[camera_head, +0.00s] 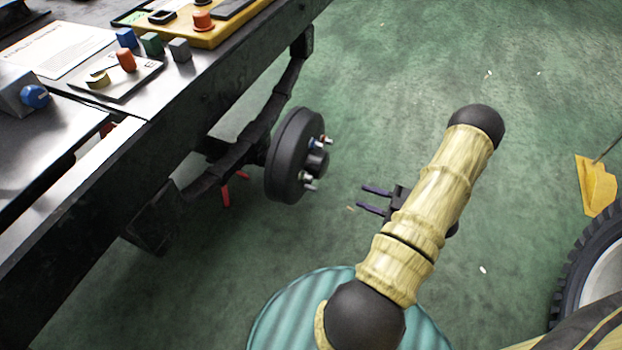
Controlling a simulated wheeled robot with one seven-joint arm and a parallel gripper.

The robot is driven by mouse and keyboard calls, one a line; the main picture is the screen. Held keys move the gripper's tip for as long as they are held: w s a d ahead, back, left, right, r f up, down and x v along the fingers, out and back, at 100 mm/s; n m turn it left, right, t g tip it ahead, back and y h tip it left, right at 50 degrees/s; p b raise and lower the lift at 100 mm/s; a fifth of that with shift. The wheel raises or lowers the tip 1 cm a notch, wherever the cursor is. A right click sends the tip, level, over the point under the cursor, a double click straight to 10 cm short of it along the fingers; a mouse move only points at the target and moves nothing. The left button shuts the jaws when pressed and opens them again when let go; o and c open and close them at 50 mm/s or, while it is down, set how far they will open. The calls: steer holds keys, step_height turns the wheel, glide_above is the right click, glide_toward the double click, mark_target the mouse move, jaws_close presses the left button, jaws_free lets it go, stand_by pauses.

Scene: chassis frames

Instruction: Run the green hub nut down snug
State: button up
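The wheel hub (284,155) is a dark drum on the axle under the chassis edge, with bright studs (327,140) facing right. A small blue piece (313,143) sits at one upper stud. I see no green nut on the hub, though part of its face is turned away. A green block-like piece (151,43) stands on the bench top between a blue and a grey one; I cannot tell whether it is a nut. My gripper (370,199) is to the right of the hub, its two dark fingers apart and pointing left at it. Nothing shows between them.
A blue piece (126,37), grey piece (180,49) and orange piece (125,60) stand on the bench. A yellow tray (215,30) lies at its back. The dark chassis rail (190,110) runs diagonally beside the hub. A tyre (585,255) stands right. The green floor between is mostly clear.

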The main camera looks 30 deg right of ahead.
mark_target(306, 176)
steer(key=b+x, duration=0.6)
steer(key=x, duration=1)
steer(key=shift+f+b, duration=0.1)
steer(key=shift+b, duration=0.25)
steer(key=shift+w+a, duration=0.45)
steer(key=shift+w, duration=0.05)
steer(key=c, duration=0.7)
steer(key=shift+r+m+p, duration=0.25)
steer(key=shift+m+p, duration=0.15)
steer(key=shift+p, duration=0.3)
